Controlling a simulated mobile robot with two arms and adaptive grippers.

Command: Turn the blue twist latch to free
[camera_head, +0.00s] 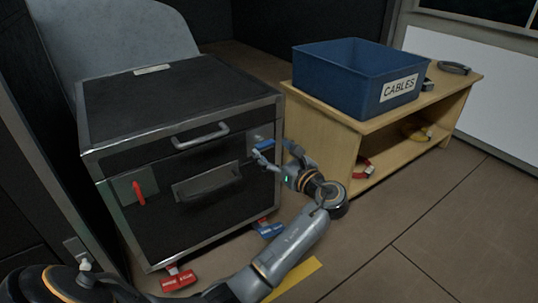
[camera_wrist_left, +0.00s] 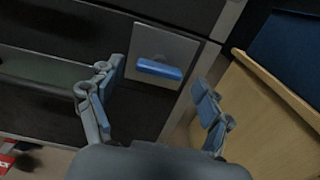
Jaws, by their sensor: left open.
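The blue twist latch (camera_wrist_left: 159,69) sits on a metal plate on the front of the black flight case, and its handle looks roughly horizontal. In the head view the latch (camera_head: 264,144) shows at the right end of the case front, just behind my gripper. My left gripper (camera_head: 268,160) is open and empty in front of it. In the left wrist view its two fingers (camera_wrist_left: 157,98) stand apart on either side below the latch, and I see no contact. A red latch (camera_head: 138,193) at the left of the case front points roughly vertical. My right gripper is not in view.
The black case (camera_head: 180,100) has a grey handle (camera_head: 200,136) on its front. A wooden shelf (camera_head: 345,160) with a blue "CABLES" bin (camera_head: 345,85) stands close on the right. The floor at right is clear.

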